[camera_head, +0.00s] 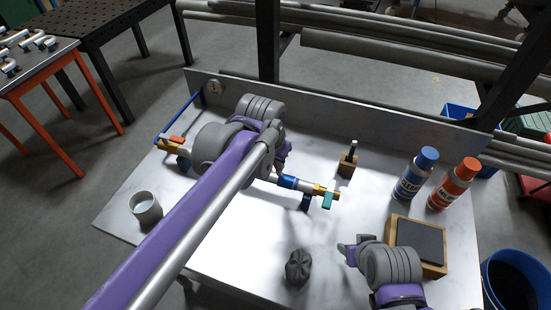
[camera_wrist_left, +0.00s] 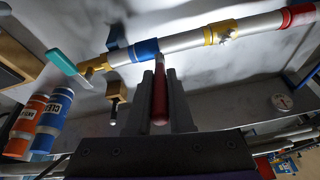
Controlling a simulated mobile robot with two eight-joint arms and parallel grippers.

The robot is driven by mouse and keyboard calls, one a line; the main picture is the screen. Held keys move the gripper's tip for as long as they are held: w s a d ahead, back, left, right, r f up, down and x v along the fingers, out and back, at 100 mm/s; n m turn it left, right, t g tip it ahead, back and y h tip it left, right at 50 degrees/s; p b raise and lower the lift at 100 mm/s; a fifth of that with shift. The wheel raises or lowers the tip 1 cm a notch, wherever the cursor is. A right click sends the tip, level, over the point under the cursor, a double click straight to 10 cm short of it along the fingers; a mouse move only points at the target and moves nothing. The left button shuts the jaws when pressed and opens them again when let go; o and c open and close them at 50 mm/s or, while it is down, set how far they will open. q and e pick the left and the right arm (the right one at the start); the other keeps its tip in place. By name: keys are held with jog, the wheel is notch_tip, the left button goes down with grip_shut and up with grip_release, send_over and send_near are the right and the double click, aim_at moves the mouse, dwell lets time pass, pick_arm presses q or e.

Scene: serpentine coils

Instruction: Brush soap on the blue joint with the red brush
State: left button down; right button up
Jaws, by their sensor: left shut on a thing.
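The blue joint (camera_head: 288,182) is a band on the silvery pipe, left of a brass valve (camera_head: 320,190) with a teal handle. In the left wrist view, the blue joint (camera_wrist_left: 145,49) lies just beyond my fingertips. My left gripper (camera_head: 279,163) is above the pipe beside the joint. Its fingers (camera_wrist_left: 162,90) are shut on the red brush (camera_wrist_left: 159,98). The brush's far end points at the blue joint; I cannot tell whether they touch. The brush is not clear in the head view. My right gripper (camera_head: 354,248) is low at right, its jaws unclear. A grey cup (camera_head: 146,207) stands at left.
A wooden block (camera_head: 347,166) with a dark upright piece stands behind the valve. Blue (camera_head: 414,174) and orange (camera_head: 453,184) bottles stand at right. A wooden box with a dark pad (camera_head: 420,240) and a dark crumpled cloth (camera_head: 298,267) lie in front. The table's front centre is otherwise clear.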

pick_arm(q)
jog(key=shift+w, duration=0.1)
pick_arm(e)
jog(key=shift+w, duration=0.1)
pick_arm(q)
jog(key=shift+f, duration=0.5)
pick_arm(e)
jog(key=shift+s+f, duration=0.2)
jog(key=shift+f, duration=0.15)
pick_arm(q)
jog(key=shift+d, duration=0.1)
pick_arm(e)
jog(key=shift+r, duration=0.15)
pick_arm(q)
jog(key=d, duration=0.1)
jog(key=s+d, duration=0.1)
jog(key=d, duration=0.2)
jog(key=shift+s+r, duration=0.15)
jog(key=shift+s, duration=0.1)
pick_arm(e)
jog(key=shift+r, duration=0.1)
dwell(0.5)
jog(key=shift+w, duration=0.1)
